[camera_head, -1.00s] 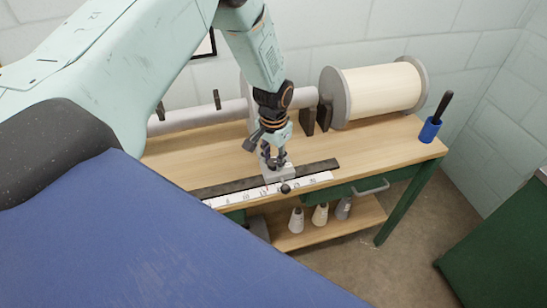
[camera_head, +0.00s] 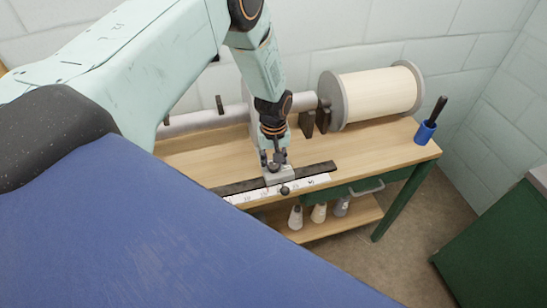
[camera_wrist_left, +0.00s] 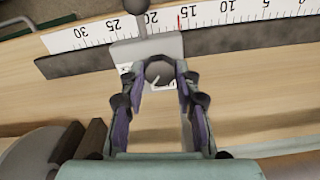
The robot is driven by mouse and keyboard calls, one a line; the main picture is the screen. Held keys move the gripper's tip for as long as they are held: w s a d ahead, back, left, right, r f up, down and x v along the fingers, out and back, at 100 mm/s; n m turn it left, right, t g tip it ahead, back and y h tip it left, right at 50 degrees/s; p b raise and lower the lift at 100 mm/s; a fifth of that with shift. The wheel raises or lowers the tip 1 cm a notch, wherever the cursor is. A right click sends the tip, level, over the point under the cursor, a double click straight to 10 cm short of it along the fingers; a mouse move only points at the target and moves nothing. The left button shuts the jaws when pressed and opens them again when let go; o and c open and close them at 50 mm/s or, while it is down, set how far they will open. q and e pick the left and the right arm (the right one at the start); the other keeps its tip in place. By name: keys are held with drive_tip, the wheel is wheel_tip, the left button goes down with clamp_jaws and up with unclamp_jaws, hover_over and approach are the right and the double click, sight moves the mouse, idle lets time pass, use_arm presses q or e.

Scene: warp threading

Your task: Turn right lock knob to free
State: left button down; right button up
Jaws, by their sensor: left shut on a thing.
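The lock knob (camera_wrist_left: 158,71) is a dark round knob with a pale mark on its top. It sits on a grey sliding block (camera_head: 279,177), which straddles a dark rail (camera_head: 236,187) along the front of the wooden bench. My left gripper (camera_head: 276,163) points down over the block. In the left wrist view its two fingertips (camera_wrist_left: 158,77) close around the knob from both sides. In the head view the fingers mostly hide the knob. A dark ball-ended lever (camera_head: 285,190) sticks out from the front of the block. My right gripper is not in view.
A white ruler strip (camera_head: 318,180) runs in front of the rail. A large roll (camera_head: 380,92) and a bar stand at the back. A blue cup (camera_head: 425,132) with a dark-handled tool is at the right end. Several thread cones (camera_head: 319,213) stand on the lower shelf.

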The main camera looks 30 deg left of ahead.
sight(274, 165)
use_arm(q)
drive_tip(key=n+p, duration=0.1)
drive_tip(key=n, duration=0.3)
drive_tip(key=shift+r+p, duration=0.1)
drive_tip(key=shift+p, duration=0.25)
drive_tip(key=shift+n+p, duration=0.6)
drive_tip(key=shift+n, duration=1.5)
drive_tip(key=c, duration=2.1)
unclamp_jaws()
drive_tip(key=o, duration=1.1)
drive_tip(key=shift+o, duration=0.2)
wheel_tip(274, 165, up, 12)
